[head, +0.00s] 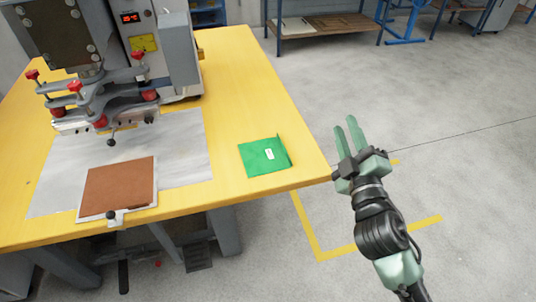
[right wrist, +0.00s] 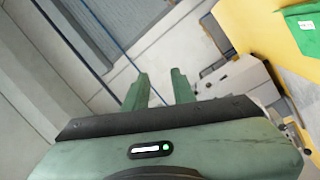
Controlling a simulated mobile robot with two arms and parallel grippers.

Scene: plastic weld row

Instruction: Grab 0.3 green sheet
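The green sheet (head: 262,158) lies flat on the yellow table near its right edge, with a small white label on it. Its right edge looks slightly raised. It also shows at the upper right of the right wrist view (right wrist: 306,30). My right gripper (head: 346,137) is to the right of the sheet, beyond the table's edge, and does not touch it. Its two fingers stand apart with nothing between them, as the right wrist view (right wrist: 159,90) also shows. My left gripper is not in view.
The yellow table (head: 240,70) carries a welding machine (head: 160,45) at the back left. A brown pad (head: 118,188) lies on a pale sheet (head: 185,150) left of the green sheet. Yellow table surface is bare around the green sheet. A shelf bench (head: 320,25) stands far behind.

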